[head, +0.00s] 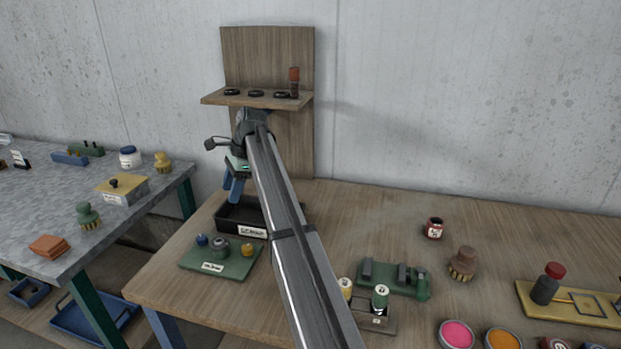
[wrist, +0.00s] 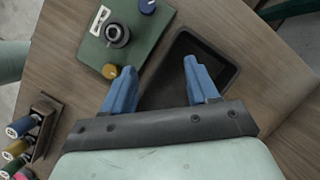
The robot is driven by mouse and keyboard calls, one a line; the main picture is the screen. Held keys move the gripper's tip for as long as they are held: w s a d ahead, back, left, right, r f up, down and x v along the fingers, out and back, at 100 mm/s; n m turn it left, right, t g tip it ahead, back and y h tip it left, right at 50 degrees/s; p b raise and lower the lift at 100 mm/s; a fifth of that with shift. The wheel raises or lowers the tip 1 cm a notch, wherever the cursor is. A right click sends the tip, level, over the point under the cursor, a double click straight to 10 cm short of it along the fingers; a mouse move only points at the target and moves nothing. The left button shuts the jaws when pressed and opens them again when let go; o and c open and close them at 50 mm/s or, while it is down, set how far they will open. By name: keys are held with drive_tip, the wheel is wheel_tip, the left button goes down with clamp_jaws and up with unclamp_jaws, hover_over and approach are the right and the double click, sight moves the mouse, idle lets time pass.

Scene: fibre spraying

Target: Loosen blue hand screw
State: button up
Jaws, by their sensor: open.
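The green plate (head: 222,265) lies on the wooden bench and carries a blue hand screw (head: 202,240), a dark grey round part (head: 220,247) in the middle and a yellow hand screw (head: 247,249). In the wrist view the blue hand screw (wrist: 147,6) is at the top edge, partly cut off. The yellow one (wrist: 110,71) is close to my left finger in that picture. My gripper (wrist: 159,66) has blue fingers, spread apart with nothing between them. It is above the black tray, behind the plate; its fingers also show in the head view (head: 233,190).
The black tray (head: 240,229) with a white label stands just behind the plate. A wooden wall shelf (head: 258,98) with rings and a red-topped bottle is behind my arm. A rack of coloured spools (wrist: 23,140) is nearby. My arm hides part of the bench.

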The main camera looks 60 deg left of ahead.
drive_tip(key=w+d+f+t+y, duration=0.1)
drive_tip(key=w, duration=1.1)
drive_tip(key=w+d+f+m+t+y, duration=0.1)
drive_tip(key=w+y, duration=0.1)
drive_tip(key=w, duration=1)
drive_tip(key=shift+d+f, duration=0.15)
drive_tip(key=shift+d, duration=0.15)
wheel_tip(320, 180, up, 4)
drive_tip(key=n+t+h, duration=0.2)
drive_tip(key=n+h, duration=0.1)
drive_tip(key=h, duration=0.1)
hover_over(200, 238)
wheel_tip(200, 238, down, 14)
drive_tip(key=shift+r, duration=0.1)
drive_tip(key=shift+c, duration=0.3)
